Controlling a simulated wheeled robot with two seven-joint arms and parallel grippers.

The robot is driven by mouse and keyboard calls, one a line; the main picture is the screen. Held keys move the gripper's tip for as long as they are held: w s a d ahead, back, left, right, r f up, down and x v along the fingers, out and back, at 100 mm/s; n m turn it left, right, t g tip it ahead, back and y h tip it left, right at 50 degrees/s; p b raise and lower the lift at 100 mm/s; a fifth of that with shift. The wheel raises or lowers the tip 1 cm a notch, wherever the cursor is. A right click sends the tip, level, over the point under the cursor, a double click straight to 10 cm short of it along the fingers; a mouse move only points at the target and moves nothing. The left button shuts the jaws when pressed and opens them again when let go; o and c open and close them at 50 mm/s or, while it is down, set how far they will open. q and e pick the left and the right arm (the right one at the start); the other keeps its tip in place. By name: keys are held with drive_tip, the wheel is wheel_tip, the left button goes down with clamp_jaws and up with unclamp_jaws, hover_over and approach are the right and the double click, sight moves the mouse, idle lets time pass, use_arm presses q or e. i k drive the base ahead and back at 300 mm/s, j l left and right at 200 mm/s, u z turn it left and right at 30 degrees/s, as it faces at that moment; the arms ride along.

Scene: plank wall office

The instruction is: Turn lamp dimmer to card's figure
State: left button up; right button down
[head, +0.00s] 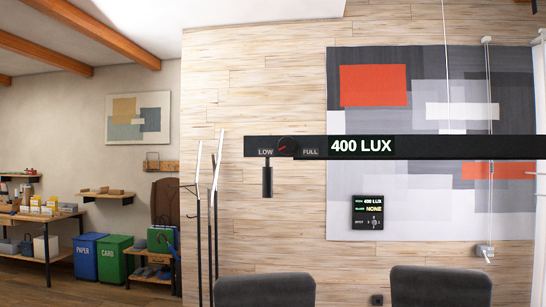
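A long dark bar (470,148) runs level across the right half of the head view. On it is a round dark dimmer knob (288,146) with a red pointer mark, set between the labels LOW (265,152) and FULL (310,152). The red mark appears to lean toward the LOW side. Big pale figures on the bar read 400 LUX (362,146). A small black panel (367,212) lower on the wall also shows 400 LUX, with NONE below it. A dark cylinder (267,182) hangs under the bar. Neither of my grippers is in view.
Two dark chair backs (265,290) and (440,287) stand in front at the bottom. A coat stand (213,215) is left of the bar. A blue bin (89,257), a green bin (115,260) and a laden table (35,222) are far left.

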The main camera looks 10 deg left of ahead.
sight(288, 146)
drive_tip(key=k+j+z, duration=0.15)
drive_tip(key=j, duration=0.3)
drive_tip(key=k+j+z, duration=0.15)
drive_tip(key=j, duration=0.25)
drive_tip(key=k+j+z, duration=0.1)
drive_tip(key=k+j, duration=0.2)
drive_tip(key=k+j+z, duration=0.15)
drive_tip(key=j, duration=0.3)
drive_tip(key=k, duration=0.05)
